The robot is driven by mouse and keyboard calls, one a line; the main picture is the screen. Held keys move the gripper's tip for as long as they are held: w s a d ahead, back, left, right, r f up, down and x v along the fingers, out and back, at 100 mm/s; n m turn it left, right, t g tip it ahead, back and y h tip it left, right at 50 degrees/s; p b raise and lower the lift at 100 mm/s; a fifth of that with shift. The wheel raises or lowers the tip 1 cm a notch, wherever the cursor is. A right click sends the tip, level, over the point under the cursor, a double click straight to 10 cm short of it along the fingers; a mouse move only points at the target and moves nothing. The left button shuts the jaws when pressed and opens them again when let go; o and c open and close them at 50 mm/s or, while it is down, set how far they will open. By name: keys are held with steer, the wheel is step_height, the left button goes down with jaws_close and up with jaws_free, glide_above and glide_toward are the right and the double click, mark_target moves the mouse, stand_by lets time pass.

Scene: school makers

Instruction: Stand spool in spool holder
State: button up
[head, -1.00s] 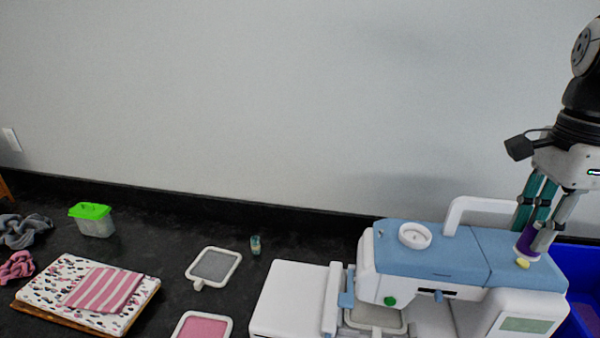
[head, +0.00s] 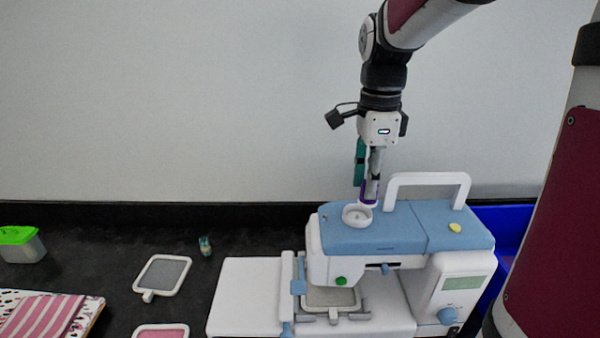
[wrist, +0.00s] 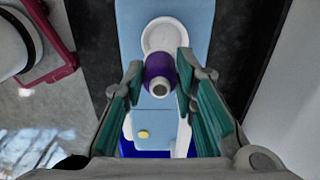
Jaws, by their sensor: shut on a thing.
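A purple spool (head: 369,190) with a pale core is held upright between my gripper's fingertips (head: 368,180). It also shows in the wrist view (wrist: 158,68), with a green-padded finger on each side. The spool holder (head: 356,216) is a white round cup on the blue top of the sewing machine. In the wrist view the holder (wrist: 164,34) lies just beyond the spool, which overlaps its near rim. The spool's lower end is at the holder's edge in the head view; I cannot tell whether they touch.
The white and blue sewing machine (head: 345,240) has a raised white carry handle (head: 428,178) right of my gripper. A blue bin (head: 510,222) stands behind its right end. Hoops, a small bottle (head: 205,246) and a green-lidded box (head: 20,243) lie to the left.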

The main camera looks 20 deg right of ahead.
mark_target(362, 201)
steer(key=shift+w+a, duration=0.3)
steer(key=shift+w, duration=0.05)
steer(key=shift+w+a+f, duration=0.1)
steer(key=shift+f, duration=0.85)
steer(key=shift+w+a+f, duration=0.1)
steer(key=shift+f, duration=0.8)
steer(key=shift+f, duration=0.35)
steer(key=o, duration=1)
